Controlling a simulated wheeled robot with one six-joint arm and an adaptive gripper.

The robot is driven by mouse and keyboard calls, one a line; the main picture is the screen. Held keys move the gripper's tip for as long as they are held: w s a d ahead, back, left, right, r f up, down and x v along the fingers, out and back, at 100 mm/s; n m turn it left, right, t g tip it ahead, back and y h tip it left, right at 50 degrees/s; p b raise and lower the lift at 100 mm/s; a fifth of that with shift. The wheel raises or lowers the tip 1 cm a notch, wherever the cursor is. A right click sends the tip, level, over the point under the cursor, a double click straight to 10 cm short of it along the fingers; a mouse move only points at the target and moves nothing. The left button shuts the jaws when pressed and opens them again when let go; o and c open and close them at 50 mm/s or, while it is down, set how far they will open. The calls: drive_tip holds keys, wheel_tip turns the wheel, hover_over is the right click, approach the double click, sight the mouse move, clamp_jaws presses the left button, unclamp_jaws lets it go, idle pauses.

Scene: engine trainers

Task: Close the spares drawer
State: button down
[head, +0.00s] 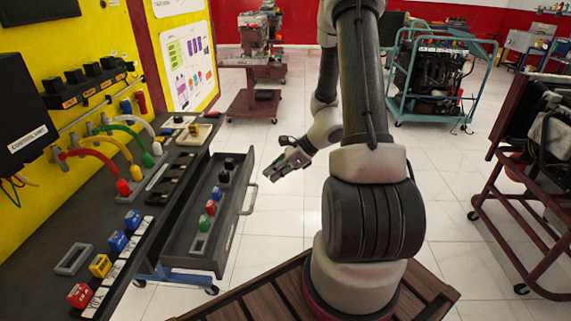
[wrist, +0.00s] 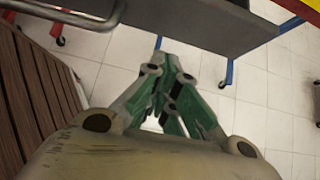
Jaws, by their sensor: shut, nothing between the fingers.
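The spares drawer (head: 225,238) is a long dark grey drawer, pulled out from under the bench on the left in the head view. It holds several small coloured and dark parts. Its bar handle (head: 250,199) is on the outer front face. My gripper (head: 273,174) is just right of the drawer front, near its far end, apart from the handle. In the wrist view my gripper's green fingers (wrist: 170,60) are shut and empty. The drawer's grey front (wrist: 190,28) crosses the top there, with the light handle bar (wrist: 75,14) at upper left.
The bench (head: 55,220) carries coloured connectors and a yellow trainer panel (head: 100,40). Blue legs on casters (head: 211,290) stand under the drawer. A red engine stand (head: 530,210) is at right and a blue engine cart (head: 435,75) at the back. White floor is clear between.

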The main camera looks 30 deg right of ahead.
sight(209, 176)
drive_tip(key=shift+w+a, duration=0.6)
drive_tip(key=shift+a, duration=0.2)
drive_tip(key=shift+w+a, duration=0.55)
drive_tip(key=shift+a, duration=0.25)
drive_tip(key=w+a, duration=0.2)
drive_tip(key=a, duration=0.2)
drive_tip(key=w+a, duration=0.6)
drive_tip(key=a, duration=0.1)
drive_tip(key=shift+w+a, duration=0.15)
drive_tip(key=shift+a, duration=0.15)
drive_tip(key=shift+w+a+r, duration=0.15)
drive_tip(key=shift+w+a, duration=0.1)
drive_tip(key=shift+a, duration=0.05)
